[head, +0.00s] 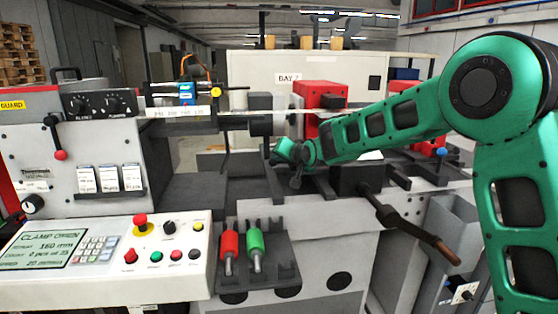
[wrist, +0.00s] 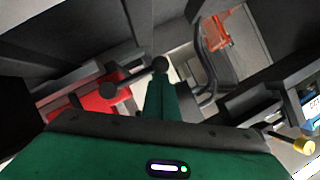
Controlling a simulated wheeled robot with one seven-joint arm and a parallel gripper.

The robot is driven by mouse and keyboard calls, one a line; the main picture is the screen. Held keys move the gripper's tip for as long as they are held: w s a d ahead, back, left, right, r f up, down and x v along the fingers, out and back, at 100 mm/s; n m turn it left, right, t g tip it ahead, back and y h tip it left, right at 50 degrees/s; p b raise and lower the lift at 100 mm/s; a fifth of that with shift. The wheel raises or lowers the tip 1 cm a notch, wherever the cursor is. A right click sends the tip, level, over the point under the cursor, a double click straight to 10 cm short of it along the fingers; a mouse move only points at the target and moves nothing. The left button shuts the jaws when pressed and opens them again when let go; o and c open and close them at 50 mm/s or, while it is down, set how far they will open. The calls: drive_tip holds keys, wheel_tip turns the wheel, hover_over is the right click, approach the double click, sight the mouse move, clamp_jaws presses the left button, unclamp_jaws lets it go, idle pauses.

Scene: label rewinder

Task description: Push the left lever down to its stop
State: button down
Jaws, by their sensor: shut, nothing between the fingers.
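A short black lever with a red knob (head: 61,155) hangs on the grey panel at the far left in the head view, its knob pointing down. My green gripper (head: 290,158) is well to the right of it, low over the middle of the machine. In the wrist view its fingers (wrist: 160,80) are together and hold nothing. A dark bar with rounded ends (wrist: 134,79) lies by the fingertips; I cannot tell whether they touch. A dark rounded piece (head: 296,182) shows just below my gripper in the head view. A long brown-handled lever (head: 432,240) slants down at the right.
A control panel (head: 110,255) with buttons stands at the front left. A red block (head: 318,96) stands just behind my gripper. Dark rails surround the gripper closely.

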drive_tip(key=shift+s+a+f, duration=0.15)
drive_tip(key=shift+f, duration=0.05)
drive_tip(key=s+d+r, duration=0.6)
drive_tip(key=s+r, duration=0.1)
drive_tip(key=s, duration=0.1)
drive_tip(key=shift+s+d+r, duration=0.15)
drive_tip(key=shift+s+r, duration=0.1)
drive_tip(key=shift+s, duration=0.15)
